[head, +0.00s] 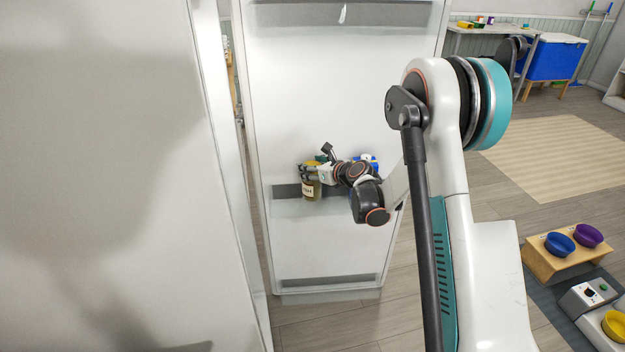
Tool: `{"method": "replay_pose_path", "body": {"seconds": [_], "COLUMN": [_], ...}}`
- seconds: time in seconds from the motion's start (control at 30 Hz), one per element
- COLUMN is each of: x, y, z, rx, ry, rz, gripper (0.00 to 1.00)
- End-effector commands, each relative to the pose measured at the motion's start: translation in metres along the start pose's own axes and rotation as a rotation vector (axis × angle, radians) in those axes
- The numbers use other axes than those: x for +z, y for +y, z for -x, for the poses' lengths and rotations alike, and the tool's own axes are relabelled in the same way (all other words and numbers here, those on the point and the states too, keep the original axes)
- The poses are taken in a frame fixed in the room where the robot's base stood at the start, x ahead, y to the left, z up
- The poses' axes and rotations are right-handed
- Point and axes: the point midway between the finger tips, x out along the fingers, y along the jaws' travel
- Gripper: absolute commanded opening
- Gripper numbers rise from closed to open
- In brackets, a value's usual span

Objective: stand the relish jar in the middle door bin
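The relish jar (311,188), an olive-brown jar with a pale label too small to read, is upright at the middle door bin (340,207). The bin is a clear-fronted shelf partway up the inside of the open white fridge door. My gripper (310,171) is at the top of the jar, reaching in from the right. Its fingers lie around or against the jar's upper part; whether they grip it is too small to tell. The jar's base appears behind the bin's front, and whether it rests on the bin floor is unclear.
An upper bin (300,14) and a lower bin (325,282) are on the same door. A white fridge side (90,180) fills the left. Bowls on a wooden stand (545,262) are at right.

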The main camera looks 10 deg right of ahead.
Motion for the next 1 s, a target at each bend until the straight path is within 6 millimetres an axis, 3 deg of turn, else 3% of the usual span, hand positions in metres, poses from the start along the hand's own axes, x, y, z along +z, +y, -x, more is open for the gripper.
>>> {"method": "replay_pose_path", "body": {"seconds": [0.33,0.77,0.8,0.87,1.0], "x": [-0.043,-0.046,-0.046,-0.045,-0.045], "y": [0.000,-0.002,-0.002,-0.002,-0.002], "z": [-0.018,-0.022,-0.022,-0.022,-0.022], "rx": [0.000,0.001,0.001,0.001,0.001], "ry": [-0.001,-0.002,-0.002,-0.002,-0.002], "rz": [0.000,0.000,0.000,0.000,0.000], "gripper": [0.00,0.00,0.64,0.74,0.74]}}
